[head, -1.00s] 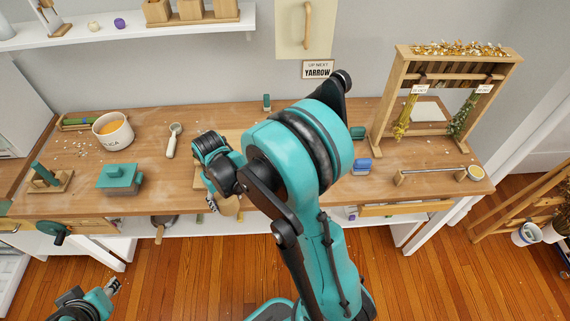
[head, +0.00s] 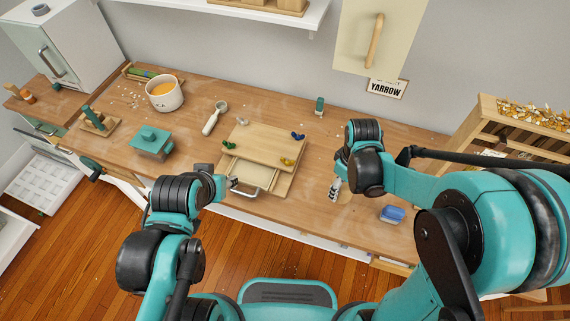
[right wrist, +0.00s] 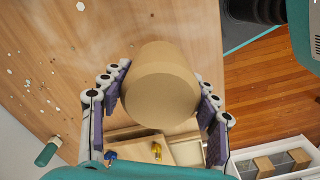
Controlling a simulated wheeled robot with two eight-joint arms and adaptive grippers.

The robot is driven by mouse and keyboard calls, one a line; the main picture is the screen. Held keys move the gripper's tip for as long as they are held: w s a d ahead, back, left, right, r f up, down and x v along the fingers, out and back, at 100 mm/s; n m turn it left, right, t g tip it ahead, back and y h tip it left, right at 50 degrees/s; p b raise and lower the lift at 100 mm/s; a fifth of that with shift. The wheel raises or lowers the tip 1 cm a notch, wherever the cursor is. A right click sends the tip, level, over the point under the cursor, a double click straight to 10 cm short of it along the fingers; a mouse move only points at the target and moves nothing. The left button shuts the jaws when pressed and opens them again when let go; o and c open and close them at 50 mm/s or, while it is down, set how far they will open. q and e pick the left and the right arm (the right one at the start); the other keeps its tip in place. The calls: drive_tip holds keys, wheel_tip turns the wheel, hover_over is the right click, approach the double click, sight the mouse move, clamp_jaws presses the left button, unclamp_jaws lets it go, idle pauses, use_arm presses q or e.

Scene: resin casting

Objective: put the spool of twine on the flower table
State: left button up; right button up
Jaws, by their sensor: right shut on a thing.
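My right gripper (head: 336,188) is over the workbench (head: 300,205), right of the wooden press. In the right wrist view, its fingers (right wrist: 158,100) are shut on a plain tan cylinder (right wrist: 160,85), which looks like the spool of twine. In the head view the spool (head: 345,196) shows only as a small tan patch, mostly hidden by the gripper. I cannot tell whether it touches the bench. My left gripper (head: 230,183) is at the bench's front edge, beside the press's metal handle. Its fingers are too small to read. No separate flower table can be made out with certainty.
The wooden press (head: 262,145) with coloured wing nuts stands mid-bench. A blue block (head: 392,214) lies right of my right gripper. A wooden drying rack (head: 510,125) is at right.

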drive_tip(key=s+a+r+n+p, duration=0.2)
drive_tip(key=s+a+r+n, duration=0.2)
drive_tip(key=s+n, duration=0.75)
drive_tip(key=w+f+n+b, duration=0.1)
drive_tip(key=w+f, duration=0.1)
drive_tip(key=w, duration=0.3)
drive_tip(key=w+d+f+n+b, duration=0.1)
drive_tip(key=w+f+b, duration=0.1)
drive_tip(key=w+f, duration=0.1)
drive_tip(key=w+d+f+n+b, duration=0.1)
drive_tip(key=w+f, duration=0.1)
drive_tip(key=w, duration=0.4)
drive_tip(key=shift+w+f, duration=0.25)
drive_tip(key=shift+w, duration=0.1)
drive_tip(key=shift+f+b, duration=1.05)
drive_tip(key=shift+f, duration=0.9)
drive_tip(key=shift+f, duration=0.15)
drive_tip(key=o, duration=1.2)
